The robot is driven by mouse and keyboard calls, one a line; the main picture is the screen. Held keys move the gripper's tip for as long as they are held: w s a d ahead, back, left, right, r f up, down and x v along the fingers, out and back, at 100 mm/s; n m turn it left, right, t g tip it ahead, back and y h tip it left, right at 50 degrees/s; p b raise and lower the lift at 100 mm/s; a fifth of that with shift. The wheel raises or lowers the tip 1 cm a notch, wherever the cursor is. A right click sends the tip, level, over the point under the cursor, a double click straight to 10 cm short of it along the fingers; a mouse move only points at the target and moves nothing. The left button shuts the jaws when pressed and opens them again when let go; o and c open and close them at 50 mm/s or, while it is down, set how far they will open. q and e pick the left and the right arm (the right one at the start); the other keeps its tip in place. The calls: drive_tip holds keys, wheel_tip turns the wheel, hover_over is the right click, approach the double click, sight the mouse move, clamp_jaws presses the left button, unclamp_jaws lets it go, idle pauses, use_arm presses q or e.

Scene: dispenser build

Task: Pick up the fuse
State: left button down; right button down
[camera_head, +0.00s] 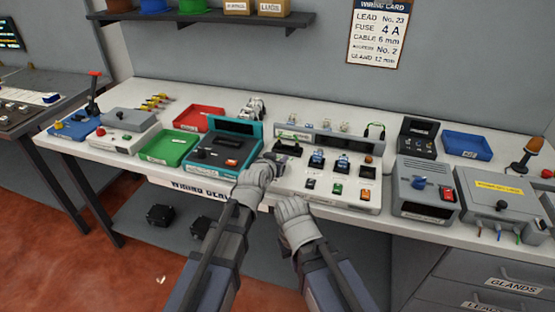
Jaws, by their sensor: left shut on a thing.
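My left gripper (270,160) is over the workbench, between the teal-framed tester (225,148) and the light component panel (325,190). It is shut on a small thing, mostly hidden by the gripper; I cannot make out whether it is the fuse. A dark part (288,148) sits on the panel just beyond its fingertips. My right gripper (291,205) is lower, at the bench's front edge, and its jaws are too unclear to read. The wiring card (378,34) on the wall reads fuse 4 A.
A green tray (169,148) and a red tray (199,118) lie left of the tester. A blue tray (467,145) is at the back right. A grey box with a blue knob (424,188) and a larger grey enclosure (499,202) stand right of the panel.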

wheel_tip(320, 180, up, 9)
drive_tip(key=p, duration=0.8)
drive_tip(key=shift+p, duration=0.3)
